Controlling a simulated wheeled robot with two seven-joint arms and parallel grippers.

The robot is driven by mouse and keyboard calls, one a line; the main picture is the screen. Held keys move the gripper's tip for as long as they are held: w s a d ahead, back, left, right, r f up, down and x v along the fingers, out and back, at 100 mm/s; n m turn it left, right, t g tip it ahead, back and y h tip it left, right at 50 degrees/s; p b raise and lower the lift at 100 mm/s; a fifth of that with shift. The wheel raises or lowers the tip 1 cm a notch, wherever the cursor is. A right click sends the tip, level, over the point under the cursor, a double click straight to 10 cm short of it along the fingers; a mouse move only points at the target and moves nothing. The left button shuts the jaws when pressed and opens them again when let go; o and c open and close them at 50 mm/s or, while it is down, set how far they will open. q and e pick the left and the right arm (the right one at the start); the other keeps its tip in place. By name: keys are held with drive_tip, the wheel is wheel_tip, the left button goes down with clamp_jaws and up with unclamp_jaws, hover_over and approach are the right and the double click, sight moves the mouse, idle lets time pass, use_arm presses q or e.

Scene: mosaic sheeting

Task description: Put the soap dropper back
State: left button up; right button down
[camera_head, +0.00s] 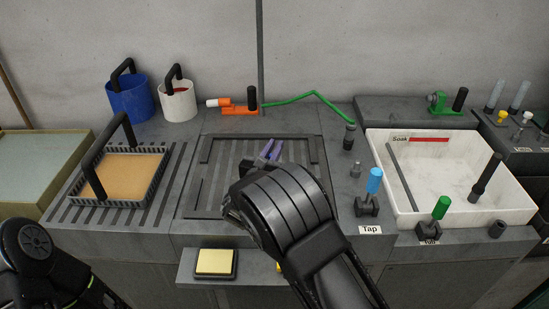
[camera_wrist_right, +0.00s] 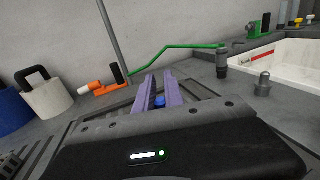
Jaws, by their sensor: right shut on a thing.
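My right gripper (camera_head: 271,150) is over the dark slatted panel (camera_head: 210,185) in the middle of the counter. Its purple fingers also show in the right wrist view (camera_wrist_right: 159,76). They are shut on a small blue piece (camera_wrist_right: 160,101), which looks like the top of the soap dropper. The rest of it is hidden behind the gripper body. In the head view my own wrist covers it. At the right edge a dark rack (camera_head: 530,160) bears two clear tubes (camera_head: 495,95) and small yellow and white pieces. My left gripper is out of view.
A white basin (camera_head: 455,205) marked Soak is at the right, with blue (camera_head: 374,180) and green (camera_head: 441,207) handles before it. A green pipe (camera_head: 318,95) crosses the back. A handled tray (camera_head: 130,176), blue bucket (camera_head: 128,99) and white bucket (camera_head: 178,101) stand left.

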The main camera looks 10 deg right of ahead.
wheel_tip(320, 180, down, 4)
drive_tip(key=shift+r, duration=0.15)
drive_tip(key=c, duration=1.4)
unclamp_jaws()
drive_tip(key=shift+c, duration=0.2)
